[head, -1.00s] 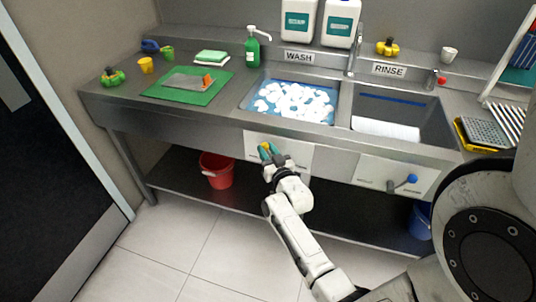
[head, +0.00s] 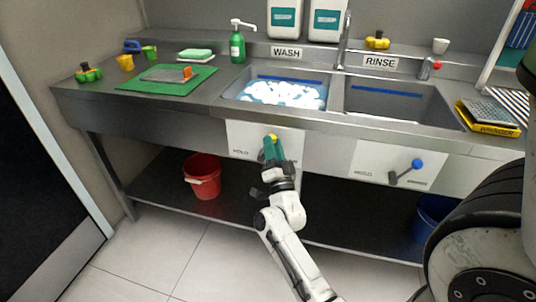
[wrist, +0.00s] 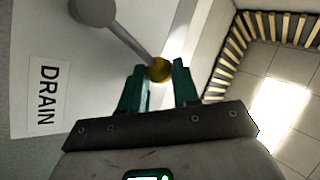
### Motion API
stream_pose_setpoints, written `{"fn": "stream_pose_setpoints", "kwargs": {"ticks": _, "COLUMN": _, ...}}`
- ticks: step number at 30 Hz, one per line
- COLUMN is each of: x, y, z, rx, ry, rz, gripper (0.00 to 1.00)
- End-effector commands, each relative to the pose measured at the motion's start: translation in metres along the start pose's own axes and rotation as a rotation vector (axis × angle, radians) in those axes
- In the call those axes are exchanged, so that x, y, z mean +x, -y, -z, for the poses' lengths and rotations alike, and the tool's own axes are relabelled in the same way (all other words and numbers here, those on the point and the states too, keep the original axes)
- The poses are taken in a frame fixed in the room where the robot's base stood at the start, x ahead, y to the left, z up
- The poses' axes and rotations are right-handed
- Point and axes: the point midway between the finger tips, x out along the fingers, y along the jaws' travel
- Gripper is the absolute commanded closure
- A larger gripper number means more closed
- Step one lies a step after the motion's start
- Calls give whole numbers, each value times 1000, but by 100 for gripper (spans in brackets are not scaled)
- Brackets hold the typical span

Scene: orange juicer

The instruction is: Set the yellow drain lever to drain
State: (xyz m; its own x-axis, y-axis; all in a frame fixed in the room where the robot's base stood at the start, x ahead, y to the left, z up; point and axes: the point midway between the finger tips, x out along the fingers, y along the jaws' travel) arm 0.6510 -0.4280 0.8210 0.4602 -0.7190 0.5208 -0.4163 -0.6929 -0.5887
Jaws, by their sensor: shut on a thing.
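The yellow lever knob (head: 273,137) is at the upper middle of the white panel (head: 236,140) below the wash sink. The HOLD label (head: 241,153) is to its left; the DRAIN label is mostly hidden behind my gripper (head: 271,146) in the head view. In the wrist view, my gripper (wrist: 157,75) has its green fingers shut on the yellow knob (wrist: 160,70). The grey lever arm (wrist: 125,35) runs from its round pivot (wrist: 92,10) to the knob. The DRAIN label (wrist: 47,95) shows at left, apart from the knob.
A second panel with a blue-knobbed lever (head: 417,163) is below the rinse sink (head: 400,100). The wash sink (head: 285,92) holds white foam. A red bucket (head: 202,178) stands on the lower shelf at left. Floor in front is clear.

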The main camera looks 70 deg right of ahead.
Motion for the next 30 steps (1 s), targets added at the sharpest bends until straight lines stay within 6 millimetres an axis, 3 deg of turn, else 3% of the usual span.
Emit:
{"fn": "stream_pose_setpoints", "kwargs": {"ticks": 9, "x": -8, "y": -9, "z": 1, "rx": 93, "ry": -81, "rz": -3, "gripper": 100}}
{"fn": "stream_pose_setpoints", "kwargs": {"ticks": 26, "x": -8, "y": -10, "z": 3, "rx": 114, "ry": -99, "rz": -4, "gripper": 100}}
{"fn": "stream_pose_setpoints", "kwargs": {"ticks": 27, "x": -9, "y": -10, "z": 3, "rx": 114, "ry": -99, "rz": -4, "gripper": 65}}
{"fn": "stream_pose_setpoints", "kwargs": {"ticks": 30, "x": -8, "y": -10, "z": 3, "rx": 113, "ry": -98, "rz": -4, "gripper": 56}}
